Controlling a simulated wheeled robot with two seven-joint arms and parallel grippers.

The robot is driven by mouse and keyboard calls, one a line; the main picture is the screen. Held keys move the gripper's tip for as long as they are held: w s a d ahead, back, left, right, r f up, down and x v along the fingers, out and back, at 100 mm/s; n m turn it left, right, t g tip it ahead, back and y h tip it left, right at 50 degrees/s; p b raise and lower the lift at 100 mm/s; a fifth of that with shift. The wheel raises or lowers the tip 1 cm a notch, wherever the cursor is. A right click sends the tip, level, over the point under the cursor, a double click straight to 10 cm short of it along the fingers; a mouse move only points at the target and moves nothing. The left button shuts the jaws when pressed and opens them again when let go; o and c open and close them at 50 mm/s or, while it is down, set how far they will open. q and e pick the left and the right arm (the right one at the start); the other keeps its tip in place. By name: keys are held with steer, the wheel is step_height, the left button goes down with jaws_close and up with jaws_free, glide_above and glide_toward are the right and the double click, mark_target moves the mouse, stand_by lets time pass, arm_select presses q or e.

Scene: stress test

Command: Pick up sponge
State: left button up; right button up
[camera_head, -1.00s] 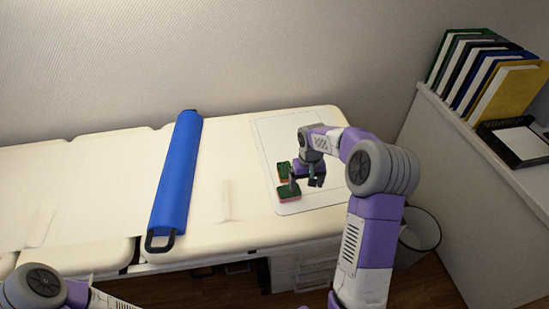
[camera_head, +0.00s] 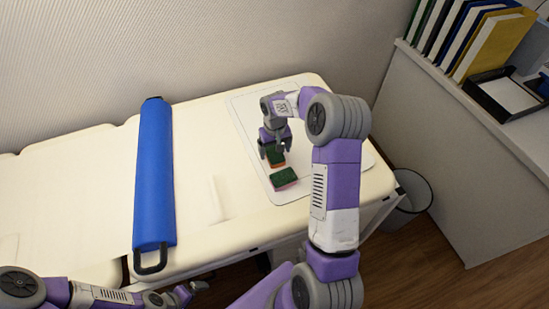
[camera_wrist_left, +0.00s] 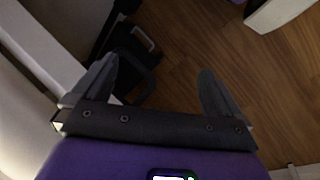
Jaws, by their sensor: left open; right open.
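Two sponges with dark green tops lie on a white board (camera_head: 304,192) on the padded table. The nearer sponge (camera_head: 284,179) has a pink lower side and lies clear of the gripper. The farther sponge (camera_head: 275,157) shows an orange lower side. My right gripper (camera_head: 275,149) points down at this farther sponge, with its fingers open over or around it; the exact contact cannot be told. My left gripper (camera_head: 184,292) is low at the table's front edge. In the left wrist view it (camera_wrist_left: 155,85) is open and empty above the floor.
A blue roll (camera_head: 154,175) with a black handle lies across the padded table (camera_head: 85,200). At right stand a white cabinet (camera_head: 440,130) with binders (camera_head: 490,45) and a black tray (camera_head: 503,95). A waste bin (camera_head: 408,200) stands on the floor between.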

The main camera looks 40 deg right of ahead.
mark_target(275, 153)
steer(key=shift+f, duration=0.7)
steer(key=shift+r, duration=0.1)
steer(key=shift+c, duration=0.4)
steer(key=c, duration=1.1)
step_height(275, 153, up, 10)
steer(key=p, duration=0.3)
